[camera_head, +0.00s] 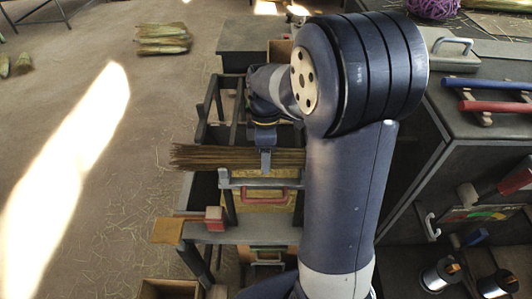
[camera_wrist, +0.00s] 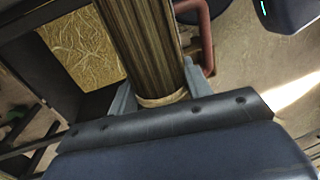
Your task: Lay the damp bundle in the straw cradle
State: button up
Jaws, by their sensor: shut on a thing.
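My gripper (camera_head: 266,160) is shut around a brown bundle of long stalks (camera_head: 205,157). The bundle lies level and crosswise in the jaws, its frayed end pointing left, above the front of the dark bench frame. In the wrist view my gripper (camera_wrist: 158,95) has a finger on each side of the bundle (camera_wrist: 145,40), near a pale binding. A yellow straw-lined bed (camera_head: 262,205), which looks like the straw cradle, is just below and nearer than the bundle, behind a red handle (camera_head: 265,190). The straw (camera_wrist: 85,45) also shows left of the bundle in the wrist view; my arm hides part of the bench.
A grey ledge with a red block (camera_head: 214,218) stands in front of the frame. A dark cabinet (camera_head: 470,130) with handles and tools is to the right. More bundles (camera_head: 163,38) lie on the floor at the back left. The floor at left is mostly clear.

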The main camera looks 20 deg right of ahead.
dwell(0.4)
jog(key=o, duration=1.2)
jog(key=shift+c, duration=0.2)
jog(key=r, duration=0.3)
jog(key=w+r, duration=0.1)
jog(key=r, duration=0.6)
jog(key=shift+w+d+r, duration=0.2)
jog(key=shift+w+r, duration=0.15)
jog(key=shift+f, duration=0.1)
jog(key=f, duration=0.3)
jog(key=s+f, duration=0.1)
jog(key=f, duration=0.3)
jog(key=s+f, duration=0.1)
jog(key=f, duration=0.2)
jog(key=shift+a+f, duration=0.25)
jog(key=shift+f, duration=0.05)
notch_tip(320, 180, up, 5)
jog(key=p, duration=0.3)
jog(key=shift+w+r+p, duration=0.1)
jog(key=shift+r+p, duration=0.1)
jog(key=shift+p, duration=0.15)
jog(key=shift+f, duration=0.1)
